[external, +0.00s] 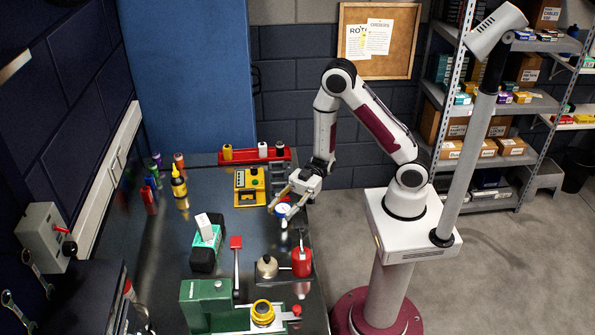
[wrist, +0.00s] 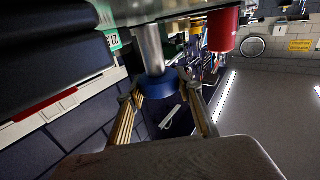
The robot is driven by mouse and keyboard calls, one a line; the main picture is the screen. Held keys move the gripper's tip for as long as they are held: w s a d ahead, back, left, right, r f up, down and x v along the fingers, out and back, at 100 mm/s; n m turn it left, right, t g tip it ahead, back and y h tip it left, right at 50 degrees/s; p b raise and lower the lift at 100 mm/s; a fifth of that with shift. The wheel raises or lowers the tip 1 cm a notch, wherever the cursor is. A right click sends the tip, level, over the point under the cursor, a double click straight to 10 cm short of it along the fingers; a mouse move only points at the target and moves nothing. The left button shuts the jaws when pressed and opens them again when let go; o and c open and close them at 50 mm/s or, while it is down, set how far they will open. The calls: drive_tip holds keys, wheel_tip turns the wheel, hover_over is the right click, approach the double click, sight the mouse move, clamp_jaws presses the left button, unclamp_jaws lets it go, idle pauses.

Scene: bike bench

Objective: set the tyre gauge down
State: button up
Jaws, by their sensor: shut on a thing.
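The tyre gauge (external: 283,211) shows a blue rim, a pale round face and a short stem below it. My gripper (external: 284,208) is shut on it over the right side of the dark bench (external: 215,275). In the wrist view my two fingers (wrist: 161,92) lie on either side of the gauge's blue body (wrist: 158,84). Its metal stem (wrist: 150,48) runs from the body toward the bench surface at the top of that picture. I cannot tell whether the stem touches the bench.
A yellow-framed unit (external: 250,198) and a red rack (external: 238,158) stand behind the gauge. A red can (external: 302,262) and a rounded jar (external: 266,267) stand on a dark tray in front. A red-topped tool (external: 236,243) and a teal box (external: 207,238) lie to the left.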

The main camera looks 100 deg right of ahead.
drive_tip(key=shift+f, duration=0.3)
drive_tip(key=shift+f, duration=0.15)
drive_tip(key=o, duration=1.2)
drive_tip(key=shift+d, duration=0.1)
drive_tip(key=shift+v, duration=0.95)
drive_tip(key=shift+s+v, duration=0.25)
drive_tip(key=shift+v, duration=2.6)
drive_tip(key=shift+o, duration=0.5)
